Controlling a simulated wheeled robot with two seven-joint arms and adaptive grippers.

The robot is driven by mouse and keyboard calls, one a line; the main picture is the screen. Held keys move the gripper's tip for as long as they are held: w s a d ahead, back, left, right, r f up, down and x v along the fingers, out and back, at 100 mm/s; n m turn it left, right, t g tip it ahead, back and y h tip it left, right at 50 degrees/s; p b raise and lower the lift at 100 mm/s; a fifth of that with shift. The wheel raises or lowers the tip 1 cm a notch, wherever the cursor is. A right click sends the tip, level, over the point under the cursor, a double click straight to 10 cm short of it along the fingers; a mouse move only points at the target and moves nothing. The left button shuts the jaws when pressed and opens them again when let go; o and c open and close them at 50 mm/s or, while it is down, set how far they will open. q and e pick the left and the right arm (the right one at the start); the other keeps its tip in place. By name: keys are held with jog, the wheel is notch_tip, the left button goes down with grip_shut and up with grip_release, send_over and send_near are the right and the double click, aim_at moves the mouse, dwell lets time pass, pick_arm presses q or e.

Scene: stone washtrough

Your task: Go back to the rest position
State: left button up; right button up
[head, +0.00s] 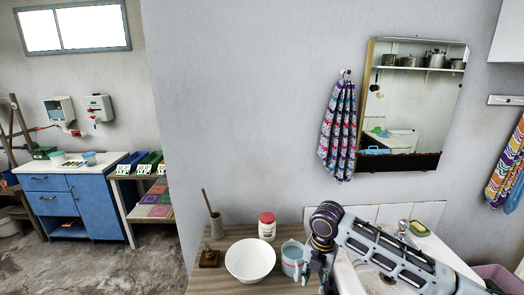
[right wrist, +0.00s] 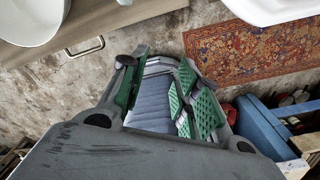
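My right arm comes in from the right in the head view, and its gripper (head: 318,272) points down beside the light blue mug, at the counter's front. In the right wrist view the right gripper (right wrist: 165,85) has its green-padded fingers apart. I see nothing held between them; the floor and a grey-blue ribbed surface show there. My left gripper is in neither view.
A white bowl (head: 250,260), a light blue mug (head: 292,258) and a red-lidded jar (head: 267,226) stand on the wooden counter (head: 225,285). A white basin (head: 445,256) is at the right. A patterned rug (right wrist: 250,48) lies on the floor.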

jog(key=s+a+f+m+t+y, duration=0.25)
jog(key=s+a+f+m, duration=0.35)
jog(key=s+a+m, duration=0.4)
jog(key=s+d+f+m+h, duration=0.1)
jog(key=s+d+f+m, duration=0.1)
jog(key=s+d+m, duration=0.55)
jog(key=s+d+f+m+h, duration=0.2)
jog(key=s+d+f+m, duration=0.15)
jog(key=d+m, duration=0.6)
notch_tip(320, 180, down, 32)
jog(key=s, duration=0.3)
jog(key=s+d+f+g, duration=0.1)
jog(key=s+f, duration=0.9)
jog(key=s, duration=0.1)
jog(key=s+d+f, duration=0.2)
jog(key=s+f, duration=0.8)
jog(key=s, duration=0.1)
jog(key=shift+d+f+g, duration=0.15)
jog(key=shift+d+g, duration=0.15)
jog(key=shift+g, duration=0.05)
